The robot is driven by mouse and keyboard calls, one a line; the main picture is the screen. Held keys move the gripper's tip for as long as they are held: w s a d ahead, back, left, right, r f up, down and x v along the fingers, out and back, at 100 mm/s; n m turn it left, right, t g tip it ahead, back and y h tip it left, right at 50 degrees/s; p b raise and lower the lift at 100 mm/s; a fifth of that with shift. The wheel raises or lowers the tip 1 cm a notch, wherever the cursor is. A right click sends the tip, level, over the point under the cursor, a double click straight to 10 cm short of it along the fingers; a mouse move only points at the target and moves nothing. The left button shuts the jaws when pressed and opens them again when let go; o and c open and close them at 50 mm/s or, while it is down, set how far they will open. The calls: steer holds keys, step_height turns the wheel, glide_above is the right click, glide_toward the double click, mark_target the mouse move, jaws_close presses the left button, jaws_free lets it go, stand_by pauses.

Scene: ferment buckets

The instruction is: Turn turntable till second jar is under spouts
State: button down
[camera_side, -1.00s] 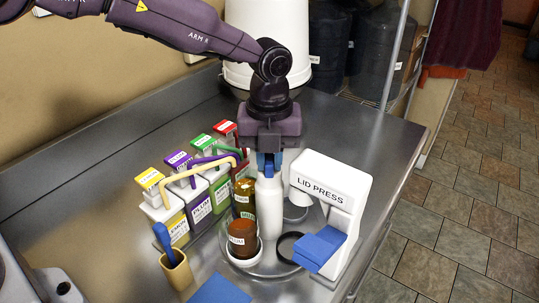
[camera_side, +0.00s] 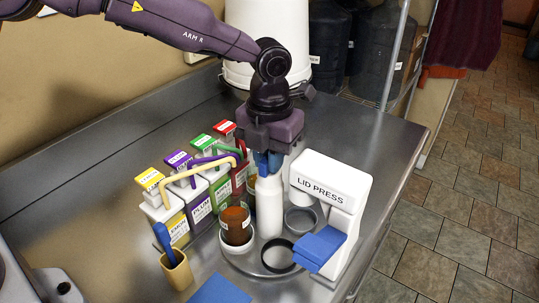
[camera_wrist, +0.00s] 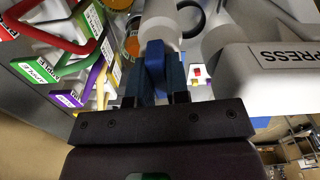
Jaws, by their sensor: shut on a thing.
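My gripper (camera_side: 268,165) is shut on a blue tab (camera_wrist: 155,62) at the top of the white upright post (camera_side: 270,208). The post stands in the middle of the round turntable (camera_side: 246,262). An amber jar (camera_side: 236,226) sits in a white holder at the turntable's left front. Another amber jar (camera_side: 252,183) is mostly hidden behind the post, towards the spouts. Two holders, a dark ring (camera_side: 279,268) at the front and a grey cup (camera_side: 301,208) at the right, look empty. The yellow (camera_side: 199,176), purple (camera_side: 214,159) and green spouts reach over the turntable's far-left side.
Labelled dispensers (camera_side: 196,208) stand in a row at the left. The white lid press (camera_side: 330,190) with a blue lever (camera_side: 319,250) stands close at the right. A tan cup (camera_side: 176,272) with a blue-handled tool and a blue mat (camera_side: 220,291) are in front.

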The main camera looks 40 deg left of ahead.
steer(key=shift+m, duration=4.6)
steer(key=shift+r+m, duration=0.1)
steer(key=shift+m, duration=0.5)
steer(key=c, duration=1.1)
jaws_free()
step_height(320, 180, up, 13)
